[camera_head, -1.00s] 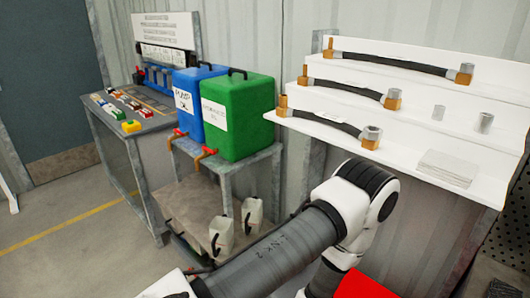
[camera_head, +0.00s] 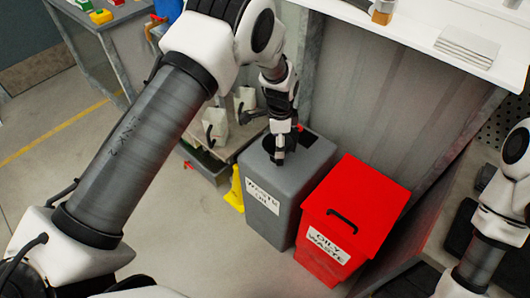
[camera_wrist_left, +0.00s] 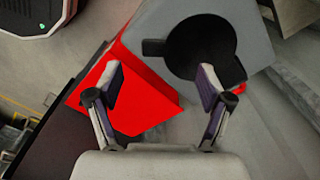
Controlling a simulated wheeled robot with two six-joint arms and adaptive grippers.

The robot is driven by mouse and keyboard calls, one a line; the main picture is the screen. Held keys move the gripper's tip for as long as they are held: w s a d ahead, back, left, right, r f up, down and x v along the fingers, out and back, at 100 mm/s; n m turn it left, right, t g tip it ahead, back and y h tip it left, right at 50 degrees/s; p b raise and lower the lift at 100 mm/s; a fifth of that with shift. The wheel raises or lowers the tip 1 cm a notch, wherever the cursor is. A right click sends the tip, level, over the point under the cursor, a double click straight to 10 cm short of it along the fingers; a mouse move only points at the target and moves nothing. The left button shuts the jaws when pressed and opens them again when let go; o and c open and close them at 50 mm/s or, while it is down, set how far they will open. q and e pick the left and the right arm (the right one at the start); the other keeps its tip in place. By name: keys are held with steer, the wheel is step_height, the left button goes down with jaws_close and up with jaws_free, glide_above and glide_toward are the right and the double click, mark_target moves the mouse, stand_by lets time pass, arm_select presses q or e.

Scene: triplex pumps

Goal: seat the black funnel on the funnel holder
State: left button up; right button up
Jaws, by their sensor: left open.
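A black round piece with side tabs, which looks like the black funnel (camera_wrist_left: 203,45), is on top of the grey waste oil bin (camera_head: 262,212). In the head view my left gripper (camera_head: 279,157) hangs over the bin top and partly hides the black piece. In the left wrist view my left gripper (camera_wrist_left: 160,82) is open and empty, and one fingertip overlaps the black piece's lower edge. I cannot tell whether it touches. I cannot make out a funnel holder. My right arm shows at the right edge, its gripper out of frame.
A red oily waste bin (camera_head: 352,215) stands right beside the grey bin. A white shelf (camera_head: 420,30) is above at the right. A yellow floor sign (camera_head: 236,188) and pale jugs (camera_head: 215,127) are left of the bins. The floor at lower left is clear.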

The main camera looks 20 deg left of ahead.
arm_select(q)
steer(key=f, duration=0.5)
steer(key=f+p, duration=0.1)
steer(key=f, duration=0.1)
steer(key=shift+d+f, duration=0.3)
steer(key=shift+f, duration=0.1)
steer(key=c, duration=1.2)
